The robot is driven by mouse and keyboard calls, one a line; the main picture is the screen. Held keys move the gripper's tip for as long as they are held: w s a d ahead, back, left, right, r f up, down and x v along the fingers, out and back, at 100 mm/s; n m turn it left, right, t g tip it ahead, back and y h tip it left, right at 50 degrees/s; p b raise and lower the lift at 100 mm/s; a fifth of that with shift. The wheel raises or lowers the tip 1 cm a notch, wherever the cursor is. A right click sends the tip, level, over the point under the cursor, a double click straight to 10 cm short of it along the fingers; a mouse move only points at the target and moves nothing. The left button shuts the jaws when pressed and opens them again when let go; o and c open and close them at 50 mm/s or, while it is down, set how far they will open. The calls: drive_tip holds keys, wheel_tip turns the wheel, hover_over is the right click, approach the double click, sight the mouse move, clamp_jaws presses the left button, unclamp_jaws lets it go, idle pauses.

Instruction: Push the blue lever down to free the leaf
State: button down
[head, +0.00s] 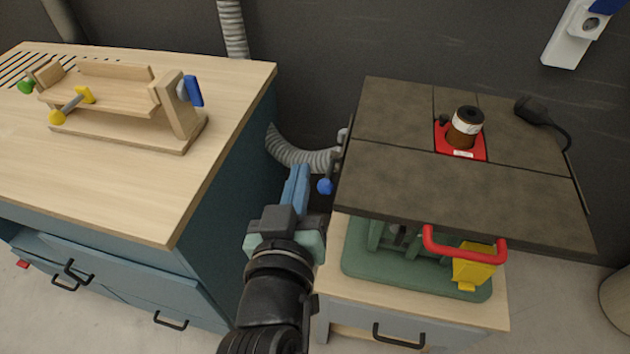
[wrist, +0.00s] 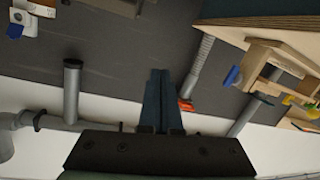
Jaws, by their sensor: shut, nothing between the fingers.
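A small blue ball-ended lever (head: 325,186) sits beside the left edge of the dark tabletop (head: 440,185). The tabletop lies flat; I cannot tell which part is the leaf. A blue paddle (head: 193,91) also stands on the right end of a wooden jig (head: 120,140), and it shows in the wrist view (wrist: 232,76). My gripper (head: 301,170) is shut and empty, its blue fingers pointing away in the gap between bench and tabletop. In the picture it is just left of the ball, apart from it. The fingers also show in the wrist view (wrist: 160,72).
The pale wooden bench (head: 120,205) is left of my gripper, its right edge close. A grey hose (head: 300,157) runs behind. On the tabletop are a red plate with a brown cylinder (head: 463,132) and a black plug (head: 530,108).

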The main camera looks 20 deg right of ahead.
drive_tip(key=f, duration=0.2)
drive_tip(key=s+f, duration=0.1)
drive_tip(key=shift+d+g, duration=0.3)
drive_tip(key=shift+g, duration=0.1)
drive_tip(key=shift+w, duration=0.1)
hover_over(320, 190)
drive_tip(key=w, duration=0.2)
drive_tip(key=f, duration=0.2)
drive_tip(key=shift+s+d+f, duration=0.1)
drive_tip(key=shift+s+f, duration=0.15)
drive_tip(key=shift+f, duration=0.25)
drive_tip(key=shift+s+f, duration=0.2)
drive_tip(key=shift+f, duration=0.25)
drive_tip(key=shift+s+f, duration=0.55)
drive_tip(key=shift+f, duration=0.1)
drive_tip(key=shift+f+b, duration=0.15)
drive_tip(key=shift+b, duration=0.15)
drive_tip(key=shift+f+b, duration=0.15)
drive_tip(key=shift+b, duration=0.7)
